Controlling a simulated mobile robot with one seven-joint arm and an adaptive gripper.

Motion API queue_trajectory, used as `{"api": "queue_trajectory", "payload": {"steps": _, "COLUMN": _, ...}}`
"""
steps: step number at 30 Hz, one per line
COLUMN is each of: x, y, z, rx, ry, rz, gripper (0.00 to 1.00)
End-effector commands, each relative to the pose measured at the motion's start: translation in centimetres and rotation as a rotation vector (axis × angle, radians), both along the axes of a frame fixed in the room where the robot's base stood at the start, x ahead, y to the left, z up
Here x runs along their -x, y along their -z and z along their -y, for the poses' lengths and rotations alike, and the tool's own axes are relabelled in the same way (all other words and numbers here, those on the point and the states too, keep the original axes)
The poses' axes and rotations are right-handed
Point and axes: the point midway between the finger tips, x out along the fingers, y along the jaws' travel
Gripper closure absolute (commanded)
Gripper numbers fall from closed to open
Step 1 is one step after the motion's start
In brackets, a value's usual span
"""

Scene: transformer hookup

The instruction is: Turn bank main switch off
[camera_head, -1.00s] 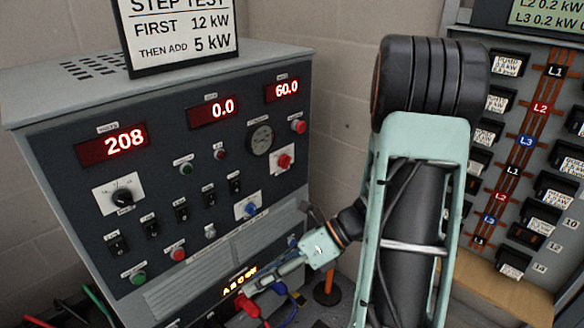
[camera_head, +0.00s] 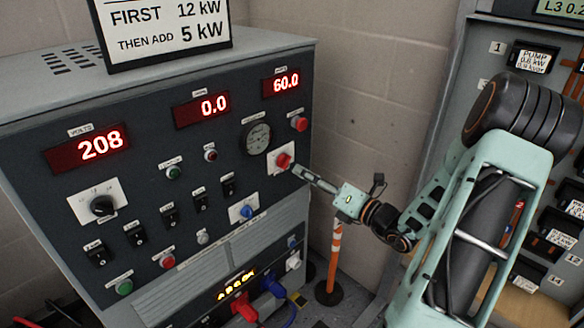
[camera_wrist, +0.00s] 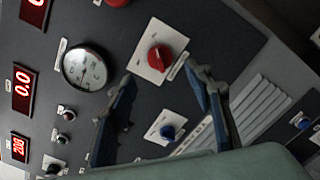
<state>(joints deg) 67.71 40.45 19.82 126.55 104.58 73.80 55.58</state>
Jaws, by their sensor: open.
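A red rotary knob (camera_head: 283,160) sits on a white plate at the right of the dark control panel (camera_head: 140,195). It also shows in the wrist view (camera_wrist: 159,58), just ahead of and between my fingertips. No readable label names it as the bank main switch. My gripper (camera_head: 298,170) is open, its fingers pointing at the knob from the lower right. In the wrist view (camera_wrist: 160,78) the two fingers stand apart with nothing between them. I cannot tell whether they touch the knob or its plate.
A blue knob (camera_head: 246,211) on a white plate is below the red one. A round gauge (camera_head: 257,138) and a red button (camera_head: 299,123) are close by. Red and blue plugs (camera_head: 243,306) stick out low on the panel. An orange-striped post (camera_head: 334,258) stands on the floor.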

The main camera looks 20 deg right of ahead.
Motion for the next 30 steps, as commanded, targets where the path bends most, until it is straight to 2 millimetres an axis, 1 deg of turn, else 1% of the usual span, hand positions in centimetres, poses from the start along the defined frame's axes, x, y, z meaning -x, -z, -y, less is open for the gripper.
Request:
{"api": "queue_trajectory", "payload": {"steps": 1, "x": -1.0, "y": 0.1, "z": -0.5, "rx": 0.000, "ry": -0.004, "rz": 0.001, "gripper": 0.53}}
{"api": "queue_trajectory", "payload": {"steps": 3, "x": -2.3, "y": 0.1, "z": -1.0, "rx": 0.000, "ry": -0.004, "rz": 0.000, "gripper": 0.53}}
{"api": "queue_trajectory", "payload": {"steps": 9, "x": -5.0, "y": 0.1, "z": -1.9, "rx": 0.000, "ry": -0.003, "rz": 0.000, "gripper": 0.53}}
{"api": "queue_trajectory", "payload": {"steps": 15, "x": -6.1, "y": 0.1, "z": -2.3, "rx": 0.000, "ry": -0.001, "rz": -0.002, "gripper": 0.53}}
{"api": "queue_trajectory", "payload": {"steps": 22, "x": -6.2, "y": 0.0, "z": -2.3, "rx": 0.000, "ry": -0.001, "rz": -0.002, "gripper": 0.53}}
{"api": "queue_trajectory", "payload": {"steps": 23, "x": -6.2, "y": 0.0, "z": -2.3, "rx": 0.000, "ry": -0.001, "rz": -0.002, "gripper": 0.54}}
{"api": "queue_trajectory", "payload": {"steps": 30, "x": -6.1, "y": 0.0, "z": -2.3, "rx": 0.000, "ry": -0.001, "rz": -0.002, "gripper": 0.81}}
